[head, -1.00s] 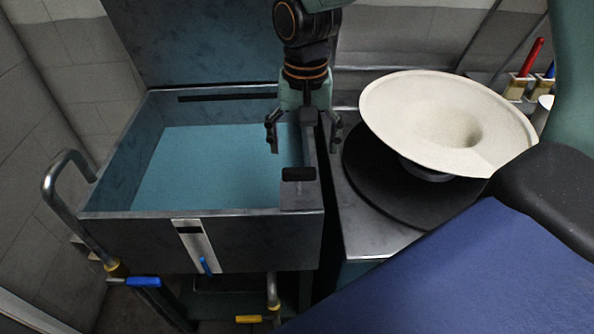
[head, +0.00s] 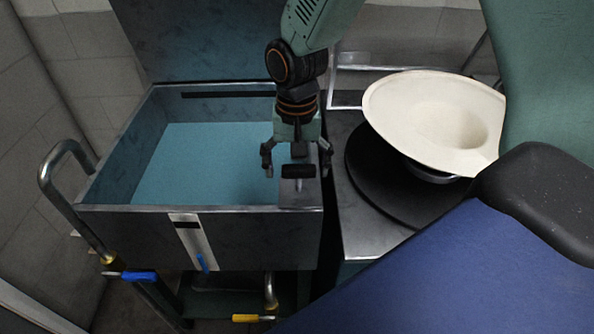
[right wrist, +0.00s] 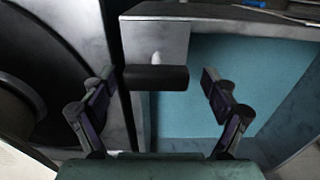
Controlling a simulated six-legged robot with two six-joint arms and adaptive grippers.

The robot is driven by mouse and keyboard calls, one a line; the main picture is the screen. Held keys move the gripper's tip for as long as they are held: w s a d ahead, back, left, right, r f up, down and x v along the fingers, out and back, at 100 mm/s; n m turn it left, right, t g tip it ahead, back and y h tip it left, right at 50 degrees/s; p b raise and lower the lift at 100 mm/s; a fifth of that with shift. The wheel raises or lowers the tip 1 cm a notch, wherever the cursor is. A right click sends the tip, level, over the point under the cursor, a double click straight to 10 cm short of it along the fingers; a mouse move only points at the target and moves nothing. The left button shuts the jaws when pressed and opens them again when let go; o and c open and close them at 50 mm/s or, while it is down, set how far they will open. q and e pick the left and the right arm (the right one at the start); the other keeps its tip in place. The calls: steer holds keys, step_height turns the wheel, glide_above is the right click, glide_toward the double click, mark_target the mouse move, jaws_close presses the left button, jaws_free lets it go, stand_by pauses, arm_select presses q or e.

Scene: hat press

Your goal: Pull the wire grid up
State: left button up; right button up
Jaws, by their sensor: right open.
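A metal tub (head: 250,243) holds blue-green water (head: 205,165). I cannot make out a wire grid in it. A short black T-shaped handle (head: 298,171) stands on a metal plate at the tub's front right corner. It also shows in the right wrist view (right wrist: 155,78). My right gripper (head: 297,173) is open, pointing down at this handle. In the right wrist view, the handle lies between its spread fingers (right wrist: 157,77), nearer the left one, and does not look gripped. My left gripper is not in view.
A cream hat shape (head: 430,120) sits tilted over a black disc (head: 372,180) on the metal counter (head: 365,235) to the right. A bent metal pipe (head: 50,175) stands at the tub's left. The raised lid (head: 195,45) is behind the tub.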

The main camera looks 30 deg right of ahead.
steer(key=shift+f, duration=0.25)
steer(key=shift+s+d, duration=0.2)
steer(key=shift+d, duration=0.1)
steer(key=shift+w+a, duration=0.15)
steer(key=shift+a, duration=0.05)
steer(key=c, duration=0.4)
steer(key=shift+d, duration=0.1)
steer(key=c, duration=1.3)
steer(key=shift+r, duration=0.15)
